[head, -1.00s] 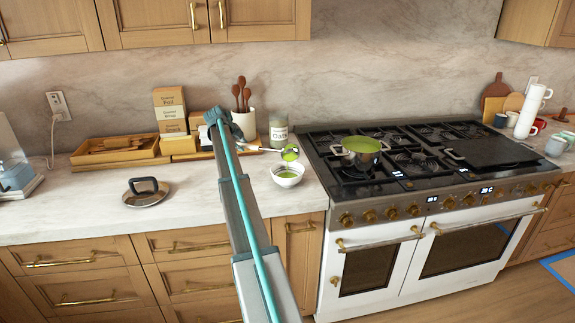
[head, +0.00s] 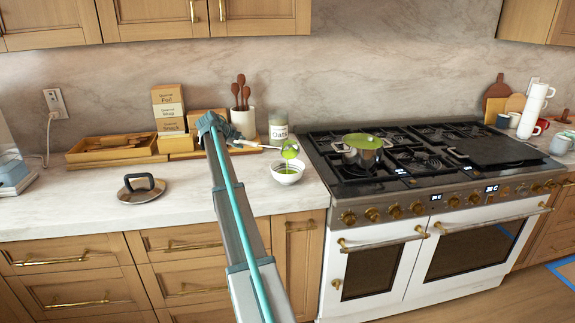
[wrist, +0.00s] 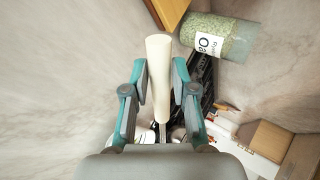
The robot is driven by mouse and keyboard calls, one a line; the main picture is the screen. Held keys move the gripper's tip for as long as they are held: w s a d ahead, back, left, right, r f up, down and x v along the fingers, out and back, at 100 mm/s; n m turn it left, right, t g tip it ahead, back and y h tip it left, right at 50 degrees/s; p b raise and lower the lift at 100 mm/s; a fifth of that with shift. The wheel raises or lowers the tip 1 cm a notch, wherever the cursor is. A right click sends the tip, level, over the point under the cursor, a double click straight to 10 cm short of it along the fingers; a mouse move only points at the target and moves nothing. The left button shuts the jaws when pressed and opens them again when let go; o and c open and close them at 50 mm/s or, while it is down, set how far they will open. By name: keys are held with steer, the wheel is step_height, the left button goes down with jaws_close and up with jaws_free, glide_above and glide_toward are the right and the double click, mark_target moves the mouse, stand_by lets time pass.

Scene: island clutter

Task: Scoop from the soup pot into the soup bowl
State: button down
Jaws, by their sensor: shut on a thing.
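My gripper (wrist: 158,80) is shut on the cream handle (wrist: 158,100) of the ladle, as the wrist view shows. In the head view my arm partly hides the gripper. The ladle's head (head: 290,149) hangs tilted over the white soup bowl (head: 287,179), apart from its rim. Green soup shows in the ladle and a thin green strand reaches down toward the bowl. Green soup (head: 286,171) is in the bowl, which stands on the counter left of the stove. The steel soup pot (head: 362,158) with green soup sits on the stove's left side.
A pot lid (head: 141,188) lies on the counter at left. A glass oats jar (head: 278,131), a utensil crock (head: 243,122), stacked boxes (head: 170,111) and a wooden tray (head: 112,147) stand behind the arm. A dark griddle (head: 495,151) covers the stove's right side.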

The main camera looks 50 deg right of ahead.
steer(key=shift+b, duration=0.45)
steer(key=shift+a+f+h+b, duration=0.1)
steer(key=shift+h+b, duration=0.3)
steer(key=shift+b, duration=0.3)
steer(key=h+b, duration=0.1)
steer(key=b, duration=0.2)
steer(key=h+b, duration=0.1)
steer(key=b, duration=0.3)
steer(key=shift+s+a+r+t, duration=0.1)
steer(key=shift+a+r+t, duration=0.1)
steer(key=shift+a+t, duration=0.15)
steer(key=shift+r+t+b, duration=0.25)
steer(key=shift+b, duration=0.5)
steer(key=shift+a+f+h+b, duration=0.15)
steer(key=shift+h+b, duration=0.45)
steer(key=shift+b, duration=1.05)
steer(key=h+b, duration=0.1)
steer(key=b, duration=0.3)
steer(key=h+b, duration=0.1)
steer(key=b, duration=0.3)
steer(key=shift+s+a+t, duration=0.15)
steer(key=shift+a+t, duration=0.1)
steer(key=shift+t, duration=0.15)
steer(key=shift+r+b, duration=0.3)
steer(key=shift+b, duration=0.05)
